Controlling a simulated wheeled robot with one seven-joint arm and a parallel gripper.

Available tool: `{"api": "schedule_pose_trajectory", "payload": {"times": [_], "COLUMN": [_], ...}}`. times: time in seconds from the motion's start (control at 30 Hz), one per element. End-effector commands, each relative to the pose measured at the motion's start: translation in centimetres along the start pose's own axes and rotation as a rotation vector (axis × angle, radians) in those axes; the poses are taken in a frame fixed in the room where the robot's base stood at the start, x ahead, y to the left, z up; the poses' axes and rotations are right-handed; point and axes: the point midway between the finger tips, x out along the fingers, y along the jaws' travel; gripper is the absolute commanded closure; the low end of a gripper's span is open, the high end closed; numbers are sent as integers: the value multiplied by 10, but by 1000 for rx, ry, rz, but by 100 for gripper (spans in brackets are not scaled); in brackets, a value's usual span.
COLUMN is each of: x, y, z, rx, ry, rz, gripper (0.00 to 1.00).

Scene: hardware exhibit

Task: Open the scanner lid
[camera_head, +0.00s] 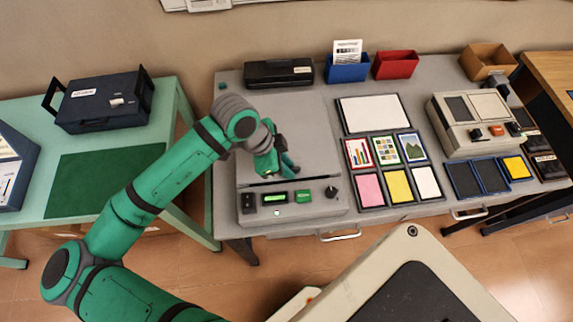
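The scanner is a wide grey flatbed unit on the left part of the grey table. Its front panel (300,211) has a green display, a green button and a dark knob. The large grey lid (285,115) looks flat and closed, with a thin dark gap along its front edge. My gripper (288,166) is over the front middle of the lid, just behind the front panel. Its fingers are small and partly hidden by my wrist, so I cannot tell their opening or whether they touch the lid.
A black box (279,73) stands behind the scanner. A blue bin (347,69) and a red bin (396,65) are beside it. Trays with paper and coloured cards (398,187) lie to the right, then a beige device (474,122). A green table (40,238) stands at left.

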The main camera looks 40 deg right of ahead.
Motion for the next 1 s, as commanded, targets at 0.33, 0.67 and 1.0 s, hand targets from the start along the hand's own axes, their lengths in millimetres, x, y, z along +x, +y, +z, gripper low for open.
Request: {"api": "schedule_pose_trajectory", "payload": {"times": [0.33,0.67,1.0], "x": [0,0,0], "y": [0,1,1], "z": [0,0,0], "rx": [0,0,0], "ry": [0,0,-1], "rz": [1,2,2], "gripper": [100,100,100]}}
